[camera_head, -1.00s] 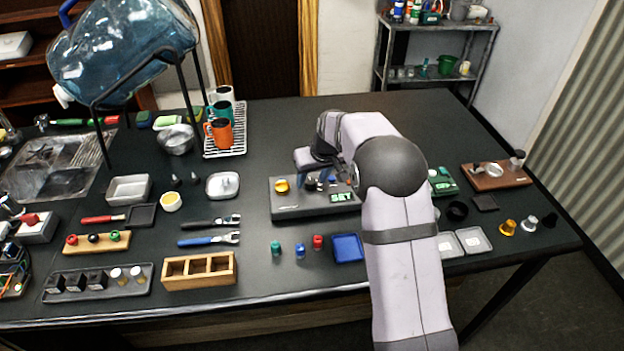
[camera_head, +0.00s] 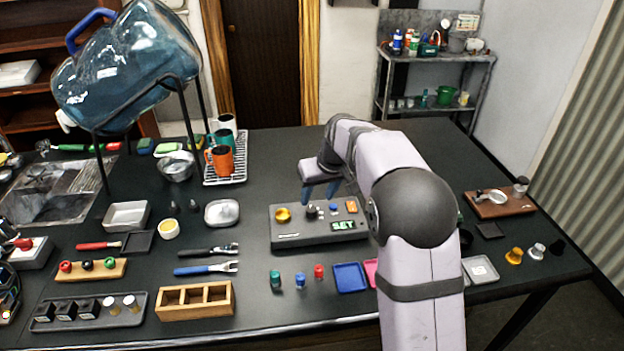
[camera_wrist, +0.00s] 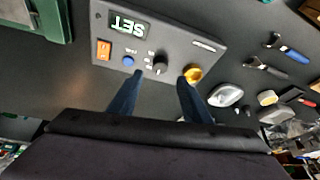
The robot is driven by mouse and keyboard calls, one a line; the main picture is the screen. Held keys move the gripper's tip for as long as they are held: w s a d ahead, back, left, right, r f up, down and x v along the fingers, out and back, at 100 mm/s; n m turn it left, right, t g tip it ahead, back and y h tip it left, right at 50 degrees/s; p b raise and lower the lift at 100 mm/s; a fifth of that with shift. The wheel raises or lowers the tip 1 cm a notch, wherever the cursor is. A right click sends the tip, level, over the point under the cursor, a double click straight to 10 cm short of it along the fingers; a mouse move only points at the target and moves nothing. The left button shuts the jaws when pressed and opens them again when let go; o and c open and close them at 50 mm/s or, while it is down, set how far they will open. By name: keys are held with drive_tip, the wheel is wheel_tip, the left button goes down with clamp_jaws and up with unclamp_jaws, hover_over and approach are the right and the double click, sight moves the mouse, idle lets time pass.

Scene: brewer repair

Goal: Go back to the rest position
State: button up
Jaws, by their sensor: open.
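My gripper (camera_head: 320,194) is open and empty. In the head view it hangs above the grey control panel (camera_head: 283,239), over its back edge. The panel lies on the dark table and carries a gold knob (camera_head: 283,214), a black knob (camera_head: 312,211), a blue button (camera_head: 333,207), an orange switch (camera_head: 351,206) and a green display reading SET (camera_head: 343,225). In the wrist view the two blue fingers (camera_wrist: 160,95) are spread apart, with the panel (camera_wrist: 175,37) beyond them and nothing between the tips.
A water bottle (camera_head: 125,70) in a wire stand and a rack with mugs (camera_head: 220,160) stand at back left. A wooden box (camera_head: 195,300), small coloured bottles (camera_head: 300,281) and a blue tray (camera_head: 350,278) lie in front. The back middle of the table is clear.

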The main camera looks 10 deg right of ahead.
drive_tip(key=s+d+f+g, duration=0.1)
drive_tip(key=s+f, duration=0.2)
drive_tip(key=s, duration=0.8)
drive_tip(key=s+d+f+m+g+h, duration=0.1)
drive_tip(key=s+f+g, duration=0.1)
drive_tip(key=s, duration=1)
drive_tip(key=s+f+m+g, duration=0.1)
drive_tip(key=s+f, duration=0.3)
drive_tip(key=s, duration=0.8)
drive_tip(key=shift+d, duration=0.4)
